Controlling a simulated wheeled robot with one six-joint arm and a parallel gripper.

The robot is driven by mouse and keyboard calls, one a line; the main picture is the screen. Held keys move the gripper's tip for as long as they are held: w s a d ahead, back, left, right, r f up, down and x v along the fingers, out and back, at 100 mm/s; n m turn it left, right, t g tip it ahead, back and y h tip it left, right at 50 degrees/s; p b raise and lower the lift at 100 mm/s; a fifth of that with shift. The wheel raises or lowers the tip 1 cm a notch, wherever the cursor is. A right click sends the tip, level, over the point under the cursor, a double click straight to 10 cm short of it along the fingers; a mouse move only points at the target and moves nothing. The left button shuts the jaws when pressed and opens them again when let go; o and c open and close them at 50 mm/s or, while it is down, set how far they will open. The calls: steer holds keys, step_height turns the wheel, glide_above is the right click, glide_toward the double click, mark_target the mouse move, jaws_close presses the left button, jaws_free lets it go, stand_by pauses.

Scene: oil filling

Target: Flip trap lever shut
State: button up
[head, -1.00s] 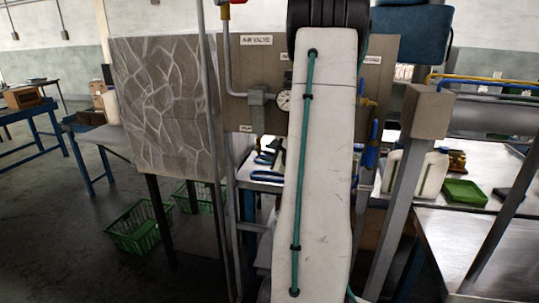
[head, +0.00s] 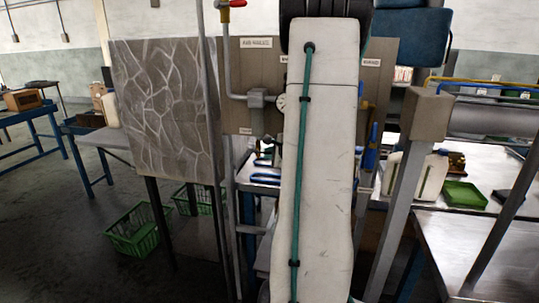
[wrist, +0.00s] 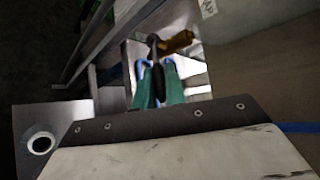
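In the wrist view, the two teal fingers of my gripper (wrist: 159,84) stand a little apart. A dark, narrow piece (wrist: 158,82) shows between them, and it may be the trap lever. I cannot tell whether the fingers press on it. A brass fitting (wrist: 179,41) lies just beyond the fingertips, at the upper end of the dark piece. In the head view, my white arm covers the middle of the panel and hides my gripper. Blue handles (head: 373,140) show just right of my arm.
The panel (head: 236,78) carries labels, pipes and a partly hidden gauge (head: 280,103). A red-handled valve (head: 233,4) is above it. A grey post (head: 405,190) and metal table (head: 475,225) stand right, with a green tray (head: 463,194). Green crates (head: 140,228) are on the floor.

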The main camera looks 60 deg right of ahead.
steer(key=o, duration=0.4)
steer(key=v, duration=0.7)
steer(key=shift+s+a+r, duration=0.15)
steer(key=shift+s+r, duration=0.05)
steer(key=shift+s, duration=0.15)
